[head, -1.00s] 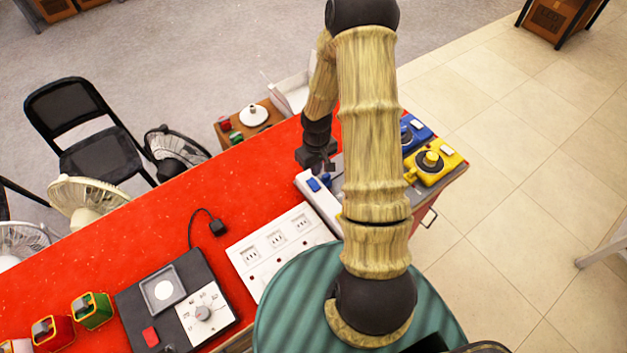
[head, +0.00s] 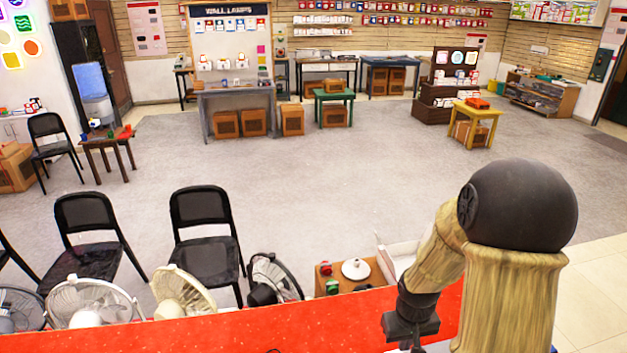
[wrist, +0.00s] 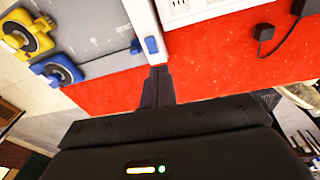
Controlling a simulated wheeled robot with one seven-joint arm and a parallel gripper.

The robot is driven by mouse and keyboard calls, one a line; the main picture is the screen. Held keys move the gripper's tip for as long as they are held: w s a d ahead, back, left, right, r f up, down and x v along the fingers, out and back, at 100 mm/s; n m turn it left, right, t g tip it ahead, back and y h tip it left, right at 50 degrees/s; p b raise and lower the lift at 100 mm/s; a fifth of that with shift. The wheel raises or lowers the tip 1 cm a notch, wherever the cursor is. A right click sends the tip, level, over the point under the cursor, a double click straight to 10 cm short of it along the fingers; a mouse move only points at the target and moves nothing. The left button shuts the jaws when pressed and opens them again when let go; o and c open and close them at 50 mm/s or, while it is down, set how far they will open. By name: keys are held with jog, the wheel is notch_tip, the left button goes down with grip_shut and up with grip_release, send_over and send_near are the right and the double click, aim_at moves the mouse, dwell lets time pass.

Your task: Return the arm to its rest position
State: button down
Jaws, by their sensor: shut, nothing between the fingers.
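My arm (head: 505,290) rises at the right of the head view, bent over at a dark round joint, with its forearm hanging down on the left side. My gripper (wrist: 158,72) is shut and empty in the wrist view, its dark fingers together over the red tabletop (wrist: 215,62). The fingertips show close to the end of a white strip with a blue switch (wrist: 151,45); I cannot tell whether they touch it. In the head view the gripper's fingertips are cut off by the lower edge.
A yellow device (wrist: 25,36) and a blue device (wrist: 57,70) sit on the grey table part. A black plug (wrist: 263,32) and a white socket panel (wrist: 188,10) lie nearby. Beyond the red table (head: 215,333) stand fans (head: 180,293) and black chairs (head: 205,235). Grey floor beyond is open.

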jog(key=s+a+r+m+t, duration=0.1)
jog(key=s+a+r, duration=0.4)
jog(key=s+r, duration=0.2)
jog(key=shift+s+r+t+y+b, duration=0.3)
jog(key=shift+s+r+b, duration=0.1)
jog(key=shift+b, duration=0.05)
